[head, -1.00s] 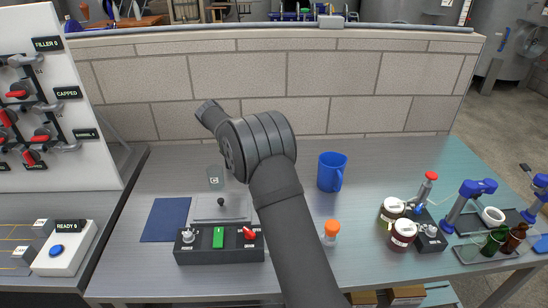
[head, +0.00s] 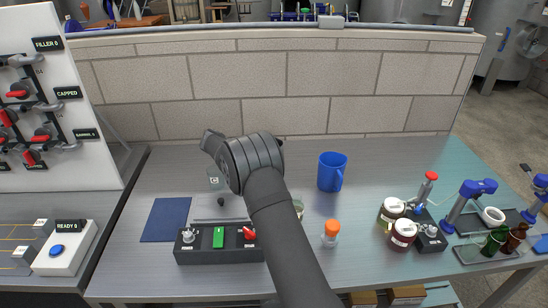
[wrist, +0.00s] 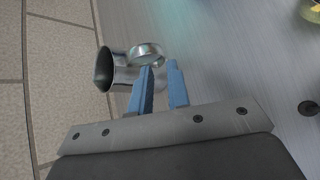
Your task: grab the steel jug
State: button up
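The steel jug (wrist: 117,72) shows in the wrist view, shiny, with its dark mouth toward the left and its ring-shaped handle (wrist: 147,50) on the right. My gripper (wrist: 161,66) has two blue fingers with a gap between them. Its left fingertip is close to the handle and overlaps the jug in the picture; I cannot tell whether they touch. Nothing is visibly clamped between the fingers.
A blue mug (head: 331,172) stands right of my arm, with an orange-capped jar (head: 331,234) nearer. A black switch box (head: 218,245) lies in front, beside a blue mat (head: 165,220). A tiled wall (head: 260,90) closes the back.

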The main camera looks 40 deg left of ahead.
jog(key=x, duration=0.6)
jog(key=shift+w+d+f, duration=0.1)
jog(key=shift+f, duration=0.15)
grip_shut()
